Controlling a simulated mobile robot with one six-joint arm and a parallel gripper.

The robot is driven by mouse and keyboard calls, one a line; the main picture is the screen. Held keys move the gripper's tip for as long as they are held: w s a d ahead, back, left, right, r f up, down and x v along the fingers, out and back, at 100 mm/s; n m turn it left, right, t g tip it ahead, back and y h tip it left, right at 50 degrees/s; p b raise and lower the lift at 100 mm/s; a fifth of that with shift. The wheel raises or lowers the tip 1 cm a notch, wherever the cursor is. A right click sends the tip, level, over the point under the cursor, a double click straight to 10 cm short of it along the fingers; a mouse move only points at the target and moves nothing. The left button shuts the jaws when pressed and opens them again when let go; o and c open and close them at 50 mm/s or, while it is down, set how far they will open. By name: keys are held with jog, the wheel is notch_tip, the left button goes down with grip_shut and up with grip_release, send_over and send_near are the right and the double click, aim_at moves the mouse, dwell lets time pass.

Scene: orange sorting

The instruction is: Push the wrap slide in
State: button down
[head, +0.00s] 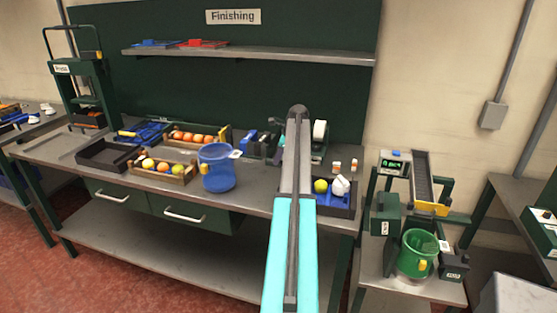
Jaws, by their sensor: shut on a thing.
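My arm reaches up the middle of the head view, over the bench, and its far end is in front of a dark green device with a white roll (319,130). This may be the wrap station, but I cannot tell for sure. My gripper is hidden behind my own arm. The wrap slide cannot be made out, so how far in or out it is does not show.
The bench (255,199) holds a blue bucket (217,170), a crate of mixed fruit (163,171), an empty dark tray (106,155) and a tray with a green fruit and a white item (345,207). A green bucket (417,256) stands at the right.

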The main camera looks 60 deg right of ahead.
jog(key=c, duration=1.8)
grip_release()
jog(key=shift+w, duration=0.35)
jog(key=shift+s+d, duration=0.15)
jog(key=shift+s+r, duration=0.1)
jog(key=b+v, duration=0.3)
jog(key=v, duration=1)
jog(key=shift+s+r, duration=0.2)
